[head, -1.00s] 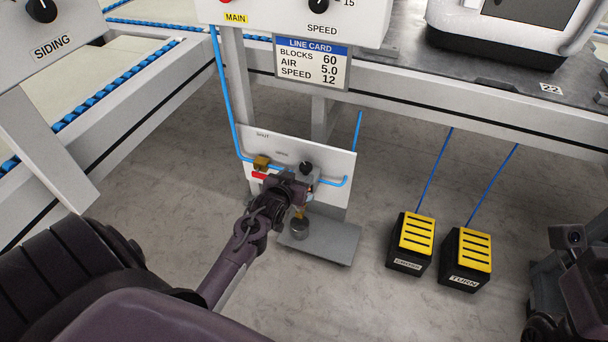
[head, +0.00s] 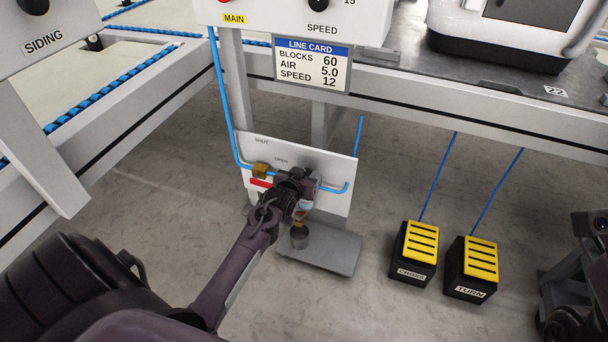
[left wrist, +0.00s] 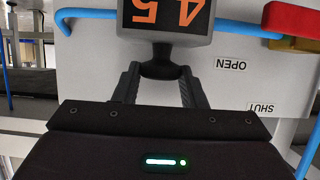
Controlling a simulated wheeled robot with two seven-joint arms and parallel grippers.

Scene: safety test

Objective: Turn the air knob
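The air panel (head: 335,168) is a white plate low under the table. My left gripper (left wrist: 161,72) is at it, with one finger on each side of a black knob (left wrist: 162,68). A display (left wrist: 165,18) beside the knob shows orange digits 4 and 5, upside down in the left wrist view. In the head view my gripper hides the knob and display. The line card (head: 312,65) reads BLOCKS 60, AIR 5.0, SPEED 12. My right gripper's fingers are out of view.
A brass valve (head: 261,170) with a red lever (left wrist: 292,20) sits left of my gripper in the head view, near SHUT and OPEN labels. Blue tubing runs along the panel. CROSS (head: 413,250) and TURN (head: 472,268) pedals stand on the floor to the right.

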